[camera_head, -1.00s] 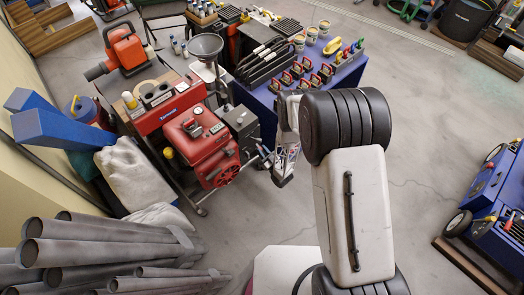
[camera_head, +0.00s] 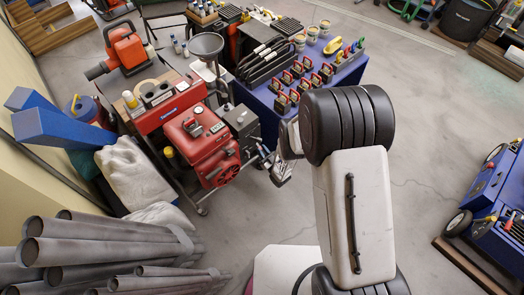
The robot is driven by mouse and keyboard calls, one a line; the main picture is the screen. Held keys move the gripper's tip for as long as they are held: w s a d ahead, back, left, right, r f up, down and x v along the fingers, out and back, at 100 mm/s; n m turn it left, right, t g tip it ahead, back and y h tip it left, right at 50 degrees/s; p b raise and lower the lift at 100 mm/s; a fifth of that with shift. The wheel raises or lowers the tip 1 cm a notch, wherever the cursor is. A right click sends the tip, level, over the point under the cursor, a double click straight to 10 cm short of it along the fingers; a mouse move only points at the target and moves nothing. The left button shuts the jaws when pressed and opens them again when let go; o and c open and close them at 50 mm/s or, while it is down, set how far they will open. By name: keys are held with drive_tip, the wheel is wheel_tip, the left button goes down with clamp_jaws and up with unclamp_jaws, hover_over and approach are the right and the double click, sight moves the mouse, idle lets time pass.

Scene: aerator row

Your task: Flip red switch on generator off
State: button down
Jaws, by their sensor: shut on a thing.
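The red generator (camera_head: 207,152) stands on a wheeled frame left of centre, with a dark grey box (camera_head: 239,122) on its right side. My gripper (camera_head: 262,158) is at the lower right side of the generator, close to that box. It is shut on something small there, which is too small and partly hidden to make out. The red switch cannot be told apart in this view. The black and white links of my arm stand right of the generator.
A blue table (camera_head: 352,74) with several red-handled items stands behind my gripper. Grey pipes (camera_head: 95,245) lie at the lower left, and a white sack (camera_head: 135,172) lies left of the generator. A blue machine (camera_head: 490,205) stands at the right. The floor (camera_head: 430,140) between is clear.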

drive_tip(key=c, duration=1)
unclamp_jaws()
drive_tip(key=shift+o, duration=0.2)
drive_tip(key=v, duration=0.7)
drive_tip(key=shift+s+d+f, duration=0.2)
drive_tip(key=shift+a, duration=0.1)
